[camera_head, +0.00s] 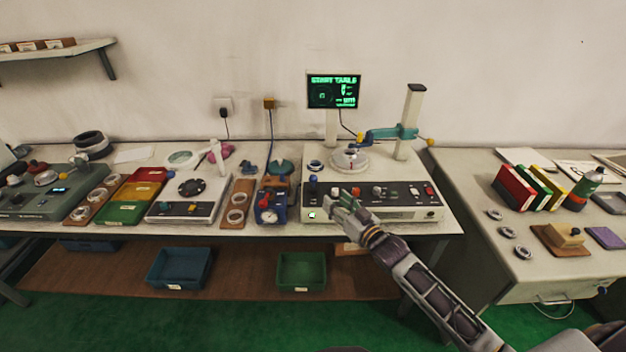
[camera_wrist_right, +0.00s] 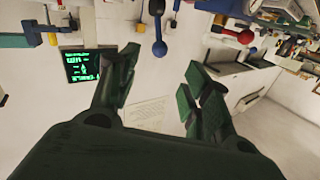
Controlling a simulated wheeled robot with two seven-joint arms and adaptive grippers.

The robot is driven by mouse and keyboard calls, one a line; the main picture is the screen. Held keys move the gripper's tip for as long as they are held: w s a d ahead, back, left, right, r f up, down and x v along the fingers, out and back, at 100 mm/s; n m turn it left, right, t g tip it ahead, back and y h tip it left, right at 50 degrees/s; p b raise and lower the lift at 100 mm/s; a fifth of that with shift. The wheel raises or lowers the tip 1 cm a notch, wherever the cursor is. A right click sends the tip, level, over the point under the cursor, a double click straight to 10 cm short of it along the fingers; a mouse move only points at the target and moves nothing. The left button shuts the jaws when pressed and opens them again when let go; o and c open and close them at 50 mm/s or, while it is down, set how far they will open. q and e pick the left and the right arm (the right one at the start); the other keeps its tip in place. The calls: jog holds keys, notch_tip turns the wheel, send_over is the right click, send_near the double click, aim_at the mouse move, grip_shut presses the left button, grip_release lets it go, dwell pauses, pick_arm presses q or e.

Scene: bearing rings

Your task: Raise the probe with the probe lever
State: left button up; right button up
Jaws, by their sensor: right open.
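The measuring instrument (camera_head: 415,213) stands on the middle bench, with a grey column (camera_head: 410,110) at its back right. A teal arm (camera_head: 405,132) crosses the column, with a blue piece at its left end above the round table (camera_head: 349,161). A short lever with an orange-yellow ball (camera_head: 430,142) sticks out to the right of the column; it looks like the probe lever. The probe tip is too small to make out. My right gripper (camera_head: 338,200) is in front of the instrument's front panel, apart from the lever. Its fingers are open and empty in the wrist view (camera_wrist_right: 150,92).
A lit screen (camera_head: 334,91) stands behind the instrument and shows in the wrist view (camera_wrist_right: 83,65). Knobs and switches line the front panel. A blue-and-red gauge (camera_head: 269,208) is left of it. Books (camera_head: 530,187) and rings are on the right bench.

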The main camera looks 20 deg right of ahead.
aim_at(316, 181)
pick_arm(q)
jog(key=shift+s, duration=0.3)
pick_arm(e)
jog(key=shift+r, duration=0.15)
jog(key=shift+w, duration=0.25)
jog(key=shift+x, duration=3.2)
jog(key=shift+p+x, duration=0.3)
jog(key=shift+x, duration=3.15)
jog(key=shift+a, duration=0.1)
jog(key=c, duration=0.8)
jog(key=shift+c, duration=1.2)
pick_arm(q)
jog(key=shift+s+d+r, duration=0.15)
jog(key=shift+d+r, duration=0.2)
jog(key=shift+d, duration=0.4)
pick_arm(e)
grip_shut()
